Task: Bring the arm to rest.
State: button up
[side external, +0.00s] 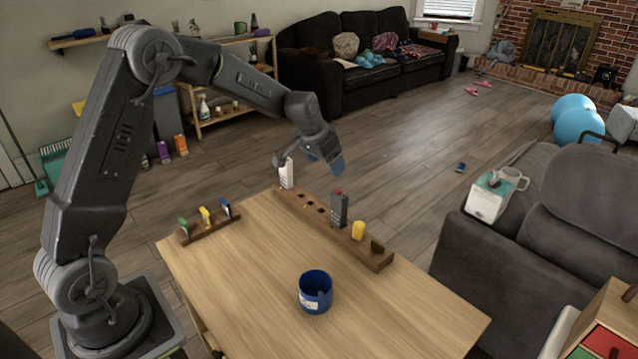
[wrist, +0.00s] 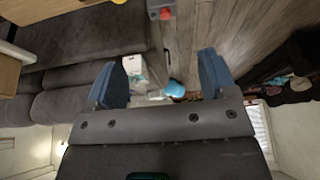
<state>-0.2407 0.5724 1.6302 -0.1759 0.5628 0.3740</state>
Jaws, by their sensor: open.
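My gripper (side external: 325,162) is in the air above the far edge of the wooden table (side external: 240,265). In the wrist view its two blue fingers (wrist: 168,82) stand wide apart with nothing held between them. The fingers look out over the room rather than down at the table.
A small rack (side external: 208,230) and a blue cup (side external: 315,291) also stand there. A grey sofa (side external: 470,260) is at the right.

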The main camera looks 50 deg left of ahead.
jog(key=s+d+r, duration=0.5)
jog(key=s+r, duration=0.3)
jog(key=s, duration=0.4)
jog(key=s+d+r, duration=0.5)
jog(key=s+r, duration=0.2)
jog(key=s, duration=0.4)
jog(key=s+d+f+t, duration=0.1)
jog(key=s, duration=0.9)
jog(key=shift+s+d+f, duration=0.15)
jog(key=shift+s+d, duration=0.15)
jog(key=shift+s, duration=0.1)
